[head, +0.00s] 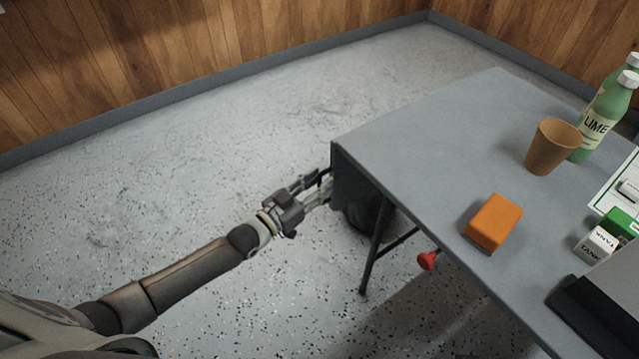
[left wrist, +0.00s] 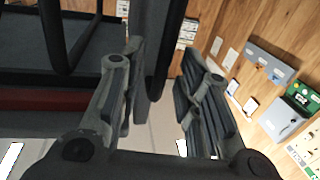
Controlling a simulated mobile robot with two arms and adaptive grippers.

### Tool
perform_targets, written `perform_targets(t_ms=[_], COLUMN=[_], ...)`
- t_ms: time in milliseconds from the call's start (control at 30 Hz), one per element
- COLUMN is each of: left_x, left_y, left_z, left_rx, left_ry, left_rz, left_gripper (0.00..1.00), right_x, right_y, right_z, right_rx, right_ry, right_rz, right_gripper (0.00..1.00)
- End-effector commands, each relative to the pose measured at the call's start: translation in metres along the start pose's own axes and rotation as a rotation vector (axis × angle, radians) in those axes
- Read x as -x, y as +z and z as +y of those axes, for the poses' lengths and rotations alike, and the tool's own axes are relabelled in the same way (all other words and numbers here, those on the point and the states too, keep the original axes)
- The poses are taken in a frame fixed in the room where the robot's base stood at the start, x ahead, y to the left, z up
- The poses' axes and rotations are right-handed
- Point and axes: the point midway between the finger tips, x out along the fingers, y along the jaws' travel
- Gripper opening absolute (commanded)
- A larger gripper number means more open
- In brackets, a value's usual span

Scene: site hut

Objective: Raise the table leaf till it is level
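The grey table (head: 440,130) stands at the right in the head view. Its leaf (head: 352,185) hangs down steeply from the left end, and I see it at a slant. My left gripper (head: 323,187) is at the outer side of the hanging leaf, near its lower part. In the left wrist view the two fingers (left wrist: 160,100) stand apart. A dark grey panel, which looks like the leaf, runs beside the left-hand finger; I cannot tell whether they touch. A red knob (head: 428,260) sticks out under the table's front edge. My right gripper is not in view.
On the table are an orange block (head: 493,222), a brown cup (head: 552,147), green bottles (head: 598,120) and small boxes (head: 596,245). Under it are a dark leg (head: 374,250) and a dark rounded object (head: 362,217). The floor left of the table is clear.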

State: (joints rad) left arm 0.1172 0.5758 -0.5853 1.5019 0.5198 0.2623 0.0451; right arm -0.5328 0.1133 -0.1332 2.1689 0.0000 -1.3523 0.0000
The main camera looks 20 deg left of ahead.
Motion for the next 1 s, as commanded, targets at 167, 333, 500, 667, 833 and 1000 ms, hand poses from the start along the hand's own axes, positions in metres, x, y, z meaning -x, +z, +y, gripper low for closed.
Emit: perform_targets(t_ms=[167,333,500,667,833,1000], left_x=[-0.0092,-0.0101,-0.0099,-0.0099,-0.0098,-0.0099], left_y=[0.0004,0.0002,0.0001,0.0,-0.0003,-0.0005], left_z=[-0.0005,-0.0003,-0.0002,-0.0004,-0.0013,-0.0021], left_rx=[-0.001,-0.001,-0.001,-0.001,-0.001,-0.001], left_ry=[-0.001,0.0,0.0,-0.001,-0.002,-0.003], left_rz=[-0.001,-0.002,-0.001,-0.001,-0.001,0.0], left_gripper=[0.32,0.32,0.24,0.03,0.0,0.0], right_x=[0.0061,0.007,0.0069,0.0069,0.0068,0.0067], right_y=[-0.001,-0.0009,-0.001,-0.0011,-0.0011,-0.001], right_z=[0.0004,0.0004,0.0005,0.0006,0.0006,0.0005], right_rx=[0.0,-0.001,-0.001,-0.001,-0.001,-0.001], right_ry=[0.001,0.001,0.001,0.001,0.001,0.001], right_rz=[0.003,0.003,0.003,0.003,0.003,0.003], right_gripper=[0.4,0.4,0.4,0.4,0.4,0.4])
